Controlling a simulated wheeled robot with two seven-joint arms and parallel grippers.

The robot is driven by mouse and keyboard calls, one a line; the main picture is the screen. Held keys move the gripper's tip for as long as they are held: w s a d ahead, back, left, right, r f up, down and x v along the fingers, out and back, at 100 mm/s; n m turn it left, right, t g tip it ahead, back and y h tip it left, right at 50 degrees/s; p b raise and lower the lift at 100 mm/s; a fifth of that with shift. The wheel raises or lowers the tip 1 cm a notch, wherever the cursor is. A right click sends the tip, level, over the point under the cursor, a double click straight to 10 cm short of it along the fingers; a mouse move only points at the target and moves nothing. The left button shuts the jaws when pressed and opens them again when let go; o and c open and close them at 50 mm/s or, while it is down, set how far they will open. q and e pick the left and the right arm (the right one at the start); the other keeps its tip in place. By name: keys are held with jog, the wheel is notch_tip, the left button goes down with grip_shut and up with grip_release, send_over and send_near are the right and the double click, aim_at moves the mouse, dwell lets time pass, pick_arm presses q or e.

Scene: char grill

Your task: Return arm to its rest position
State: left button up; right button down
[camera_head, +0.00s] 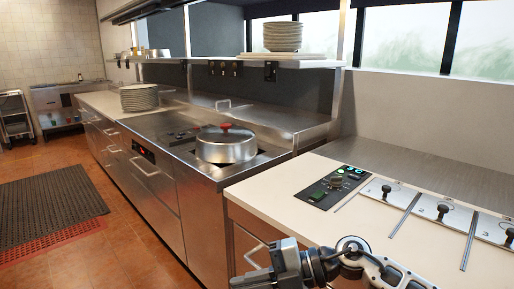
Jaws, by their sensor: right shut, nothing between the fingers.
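My right gripper (262,279) is at the bottom centre of the head view, in front of the counter's drawers. Its jaws are shut with nothing in them. The right arm comes in from the bottom right and hides part of the pale counter's front edge. My left gripper is not in view.
A lidded steel pot (226,149) with a red knob stands on the steel cooktop (180,137). A pale counter (285,205) with a control panel (336,187) lies at right. Plates (139,97) are stacked behind. The tiled floor (120,245) at left is open, with a dark mat (50,210).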

jog(key=s+d+f+m+t+h, duration=0.5)
jog(key=s+d+f+m, duration=0.3)
jog(key=m, duration=0.6)
jog(key=s+d+f+m+t+h, duration=0.5)
jog(key=f+m, duration=0.7)
jog(key=m, duration=0.3)
jog(key=s+d+h, duration=0.1)
jog(key=s+d, duration=0.1)
jog(key=d, duration=0.1)
jog(key=shift+s+f+t+h, duration=0.3)
jog(key=shift+s+f+h, duration=0.05)
jog(key=shift+h, duration=0.05)
jog(key=shift+d, duration=0.15)
